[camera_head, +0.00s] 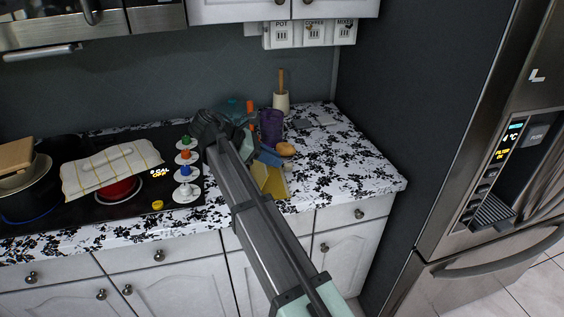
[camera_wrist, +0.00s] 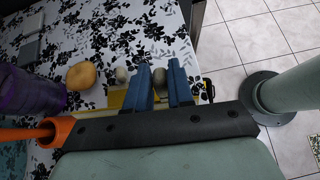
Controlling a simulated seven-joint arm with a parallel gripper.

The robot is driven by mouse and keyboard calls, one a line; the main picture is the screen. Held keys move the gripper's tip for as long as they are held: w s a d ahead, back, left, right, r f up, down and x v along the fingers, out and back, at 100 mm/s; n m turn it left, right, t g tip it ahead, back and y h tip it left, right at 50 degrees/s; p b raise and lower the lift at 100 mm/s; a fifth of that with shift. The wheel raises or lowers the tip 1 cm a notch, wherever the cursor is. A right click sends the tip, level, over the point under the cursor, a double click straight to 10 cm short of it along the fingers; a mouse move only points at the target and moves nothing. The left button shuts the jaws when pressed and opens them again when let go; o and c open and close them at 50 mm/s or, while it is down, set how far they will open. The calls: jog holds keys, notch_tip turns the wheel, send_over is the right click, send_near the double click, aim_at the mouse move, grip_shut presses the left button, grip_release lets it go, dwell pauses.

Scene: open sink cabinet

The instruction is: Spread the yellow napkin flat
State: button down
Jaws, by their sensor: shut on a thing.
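The yellow napkin (camera_head: 270,182) is near the front edge of the counter, right of the stove, in the head view. It looks bunched and folded, with a slanted upper part.
A round orange-yellow item (camera_head: 285,149) and a purple cup (camera_head: 271,127) stand just behind. A utensil holder (camera_head: 281,102) is at the back. Patterned counter (camera_head: 350,165) is free to the right.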

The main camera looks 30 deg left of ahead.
jog(key=shift+s+a+r+t+h, duration=0.3)
jog(key=shift+s+a+t+h, duration=0.35)
jog(key=shift+s+a+h, duration=0.25)
jog(key=shift+s+a+r+t+h, duration=0.25)
jog(key=shift+s+a+t+h, duration=0.45)
jog(key=shift+a, duration=0.25)
